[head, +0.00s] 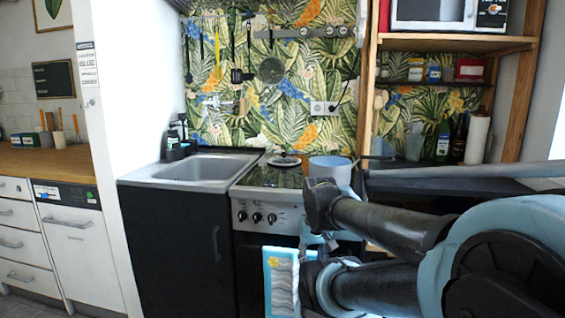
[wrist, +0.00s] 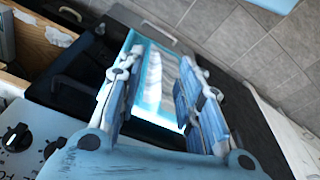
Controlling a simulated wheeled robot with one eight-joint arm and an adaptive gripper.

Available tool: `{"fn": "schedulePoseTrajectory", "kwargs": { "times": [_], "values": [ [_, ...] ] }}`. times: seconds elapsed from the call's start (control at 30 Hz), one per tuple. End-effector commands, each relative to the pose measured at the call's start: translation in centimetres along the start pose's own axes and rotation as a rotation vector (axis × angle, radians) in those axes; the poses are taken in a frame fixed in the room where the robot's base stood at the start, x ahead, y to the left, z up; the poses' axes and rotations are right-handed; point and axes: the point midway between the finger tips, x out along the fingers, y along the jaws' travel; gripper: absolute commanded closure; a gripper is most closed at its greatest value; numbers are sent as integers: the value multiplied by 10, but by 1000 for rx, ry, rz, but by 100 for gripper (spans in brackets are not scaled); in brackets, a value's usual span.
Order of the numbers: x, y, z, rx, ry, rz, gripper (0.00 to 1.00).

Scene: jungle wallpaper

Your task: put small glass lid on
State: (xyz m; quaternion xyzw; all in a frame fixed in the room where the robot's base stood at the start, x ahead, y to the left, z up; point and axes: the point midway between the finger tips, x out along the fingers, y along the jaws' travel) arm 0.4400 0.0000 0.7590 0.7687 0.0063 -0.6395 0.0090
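A small round lid with a dark knob (head: 284,160) lies on the dark stove top (head: 262,178), left of a pale pot (head: 330,170). The pot stands upright on the stove, partly covered by my arm. I cannot tell whether its top is open. My gripper shows in the wrist view (wrist: 163,72), its two blue-grey finger pads spread apart with nothing held between them. In the head view, the gripper is mostly hidden by my arm, low in front of the stove and below the lid and pot.
A blue-edged cloth or panel with a wavy grey pattern (head: 281,285) hangs at the oven front. It also shows beyond my fingers in the wrist view (wrist: 155,85). A sink (head: 205,168) is left of the stove. Shelves (head: 455,43) stand at right.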

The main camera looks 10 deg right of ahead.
Motion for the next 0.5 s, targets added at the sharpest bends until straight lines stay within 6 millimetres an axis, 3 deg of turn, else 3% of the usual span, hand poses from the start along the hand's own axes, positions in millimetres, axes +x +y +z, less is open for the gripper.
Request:
{"fn": "schedulePoseTrajectory", "kwargs": {
  "times": [0.3,0.4,0.5],
  "values": [
    [0,0,0,0,0,0,67],
    [-4,0,3,-1,6,0,53],
    [-15,-1,0,-14,12,-5,53]
  ]
}}
